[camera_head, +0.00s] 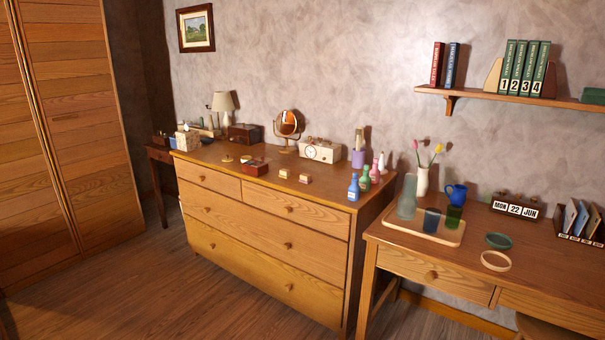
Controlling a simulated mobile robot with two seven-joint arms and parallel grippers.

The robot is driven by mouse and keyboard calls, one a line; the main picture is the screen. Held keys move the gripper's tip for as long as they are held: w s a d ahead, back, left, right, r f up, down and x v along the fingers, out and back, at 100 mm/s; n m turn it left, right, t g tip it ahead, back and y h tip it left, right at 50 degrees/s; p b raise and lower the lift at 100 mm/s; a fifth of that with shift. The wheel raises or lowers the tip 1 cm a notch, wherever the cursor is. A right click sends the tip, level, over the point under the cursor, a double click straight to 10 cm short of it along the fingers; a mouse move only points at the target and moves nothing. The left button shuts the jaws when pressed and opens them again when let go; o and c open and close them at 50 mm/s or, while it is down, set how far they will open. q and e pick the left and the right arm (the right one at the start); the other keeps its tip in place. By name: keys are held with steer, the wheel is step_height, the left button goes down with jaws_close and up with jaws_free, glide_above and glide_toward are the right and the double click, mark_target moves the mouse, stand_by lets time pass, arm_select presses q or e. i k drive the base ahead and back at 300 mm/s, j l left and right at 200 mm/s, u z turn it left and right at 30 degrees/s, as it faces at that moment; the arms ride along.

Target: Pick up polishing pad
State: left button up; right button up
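I cannot single out a polishing pad with certainty. On the desk (540,280) at the right lie a dark green round item (498,240) and a pale beige ring-like item (483,261). On the dresser (270,235) there are two small box-like items, one on the left (284,173) and one on the right (305,178), and a small flat tan round item (227,158). They are too small to make out in detail. Neither of my grippers is in view.
A wooden tray (396,224) with glass vessels, a tulip vase (422,180) and a blue mug (456,193) stand on the desk. Several bottles (353,188) stand at the dresser's right end. A wall shelf (500,96) overhangs the desk. The floor (130,290) before the dresser is clear.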

mark_target(304, 178)
steer(key=i+j, duration=0.2)
steer(key=i, duration=0.2)
steer(key=i+j, duration=0.15)
steer(key=i, duration=0.2)
steer(key=i+j+z, duration=0.1)
steer(key=i, duration=0.3)
steer(key=j, duration=0.1)
